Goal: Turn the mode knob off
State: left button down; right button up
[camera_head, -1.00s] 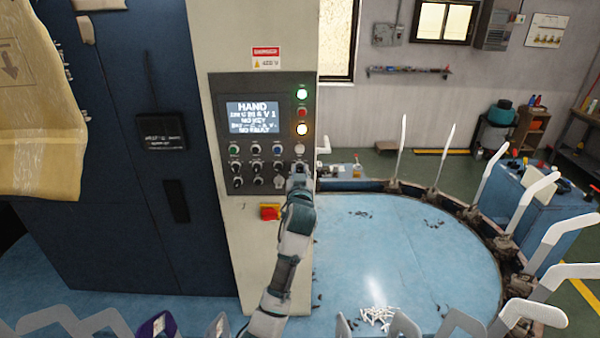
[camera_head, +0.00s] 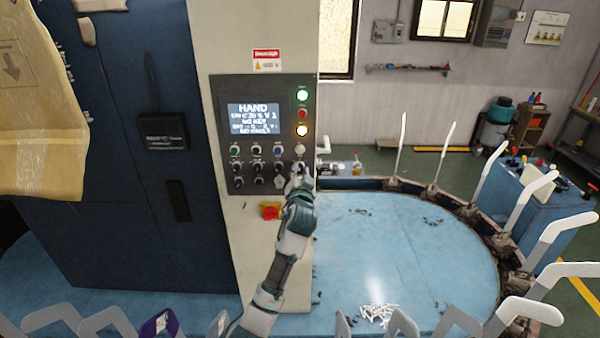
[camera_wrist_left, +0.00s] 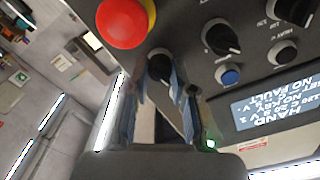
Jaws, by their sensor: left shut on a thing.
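The control panel (camera_head: 222,110) is on the pale machine column, with a lit screen (camera_head: 253,117) that reads HAND. Rows of black knobs and small buttons sit below the screen. My left gripper (camera_head: 298,170) is at the panel's lower right edge and covers what it holds there. In the left wrist view, the fingers of my left gripper (camera_wrist_left: 157,100) are on both sides of a black knob, the mode knob (camera_wrist_left: 160,64), and shut on it. The knob's label and exact angle cannot be read. My right gripper is not in view.
A red emergency button (camera_head: 271,211) is just below the panel, close to my left arm; it also shows in the left wrist view (camera_wrist_left: 122,22). A neighbouring black knob (camera_wrist_left: 220,38) is near the fingers. A round blue table (camera_head: 400,240) with upright white sock forms (camera_head: 402,145) stands to the right.

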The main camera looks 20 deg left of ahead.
pick_arm(q)
jog(key=shift+m, duration=1.2)
jog(key=c, duration=1)
grip_release()
jog(key=shift+d, duration=0.1)
jog(key=shift+o, duration=0.2)
jog(key=shift+w+f, duration=0.1)
jog(key=shift+w, duration=0.05)
jog(key=v, duration=1.2)
jog(key=shift+d, duration=0.1)
